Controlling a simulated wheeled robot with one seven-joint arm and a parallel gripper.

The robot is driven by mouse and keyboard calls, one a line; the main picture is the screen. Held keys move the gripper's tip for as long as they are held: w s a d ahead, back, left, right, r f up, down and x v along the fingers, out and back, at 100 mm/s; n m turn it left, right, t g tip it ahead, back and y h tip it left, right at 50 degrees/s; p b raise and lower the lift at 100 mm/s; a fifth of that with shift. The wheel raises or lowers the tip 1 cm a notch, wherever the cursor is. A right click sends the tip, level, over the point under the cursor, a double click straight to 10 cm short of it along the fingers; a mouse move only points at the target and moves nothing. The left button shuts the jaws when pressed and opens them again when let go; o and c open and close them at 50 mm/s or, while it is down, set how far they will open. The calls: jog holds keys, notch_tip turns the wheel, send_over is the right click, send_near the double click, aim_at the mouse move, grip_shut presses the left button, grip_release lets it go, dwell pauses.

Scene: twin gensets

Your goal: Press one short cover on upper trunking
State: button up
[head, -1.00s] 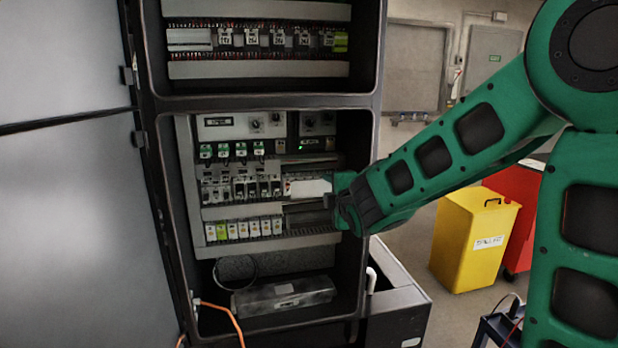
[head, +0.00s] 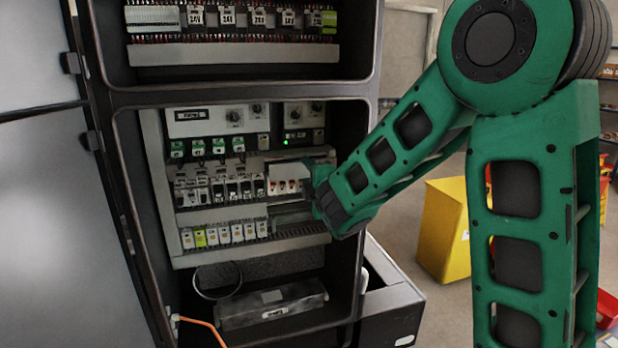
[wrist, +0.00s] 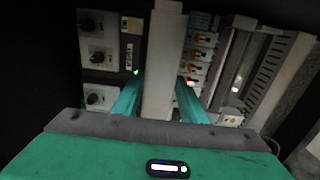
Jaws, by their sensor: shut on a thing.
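My gripper (wrist: 158,102) is shut on a short pale grey cover (wrist: 162,55), with one teal finger on each side of it. In the wrist view the cover runs straight away from the jaws, between the knob modules and the breakers. In the head view the cover (head: 287,170) lies roughly level, its free end pointing left from my gripper (head: 312,190). The upper trunking (head: 318,158) shows as a grey strip below the knob modules, partly behind the cover and gripper. I cannot tell whether the cover touches it.
Breakers (head: 230,188) stand left of the cover, with trunking (head: 290,240) below. In the wrist view, slotted trunking (wrist: 270,72) lies to the right. The cabinet's right side wall (head: 352,140) is close to my arm.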

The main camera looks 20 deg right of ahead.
jog(key=w, duration=0.6)
jog(key=shift+w, duration=0.15)
dwell(0.4)
dwell(0.4)
jog(key=shift+d, duration=0.1)
dwell(0.4)
jog(key=shift+w, duration=0.7)
dwell(2.4)
jog(key=o, duration=1.2)
